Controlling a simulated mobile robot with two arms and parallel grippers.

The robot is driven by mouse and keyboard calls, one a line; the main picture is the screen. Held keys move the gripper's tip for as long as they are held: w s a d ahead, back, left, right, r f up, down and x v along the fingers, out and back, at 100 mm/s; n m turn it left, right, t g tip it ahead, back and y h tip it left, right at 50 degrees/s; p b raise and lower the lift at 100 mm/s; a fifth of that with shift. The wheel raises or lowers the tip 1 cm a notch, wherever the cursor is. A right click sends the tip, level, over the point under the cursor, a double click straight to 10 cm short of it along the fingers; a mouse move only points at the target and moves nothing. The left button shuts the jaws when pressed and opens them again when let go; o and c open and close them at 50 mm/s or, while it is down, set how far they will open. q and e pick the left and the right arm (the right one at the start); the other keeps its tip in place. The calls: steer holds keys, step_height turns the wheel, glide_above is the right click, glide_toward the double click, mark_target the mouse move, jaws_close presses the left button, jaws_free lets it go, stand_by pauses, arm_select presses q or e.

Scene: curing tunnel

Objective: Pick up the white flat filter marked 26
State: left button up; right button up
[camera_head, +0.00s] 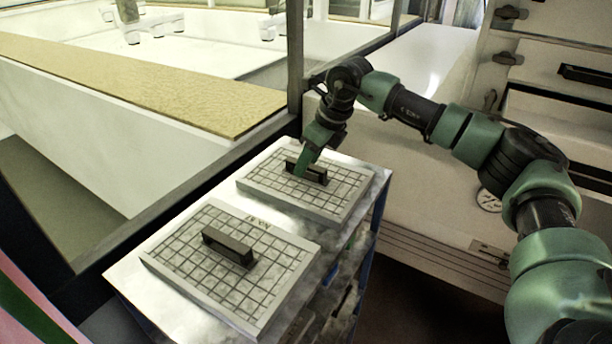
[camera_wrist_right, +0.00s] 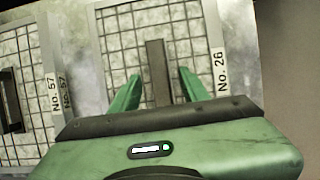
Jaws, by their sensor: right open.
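The white flat filter marked 26 (camera_head: 342,201) lies on the metal top of a cart, with a grid face and a dark bar handle (camera_head: 318,174). In the right wrist view the filter (camera_wrist_right: 203,35) shows its "No. 26" label, and its handle (camera_wrist_right: 157,70) stands between my fingers. My right gripper (camera_head: 304,162) is at this handle; in the wrist view the gripper (camera_wrist_right: 160,88) is open, one green finger on each side of the handle, with gaps visible. The handle's near end is hidden behind the gripper body. My left gripper is not in view.
A second similar filter (camera_head: 185,270), labelled No. 57 in the wrist view (camera_wrist_right: 52,70), lies nearer on the same cart top (camera_head: 130,277). A dark post (camera_head: 295,70) and a tan-topped ledge (camera_head: 130,85) stand left of the cart. Pale shelving is at right.

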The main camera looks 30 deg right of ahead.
jaws_close()
stand_by(1.4)
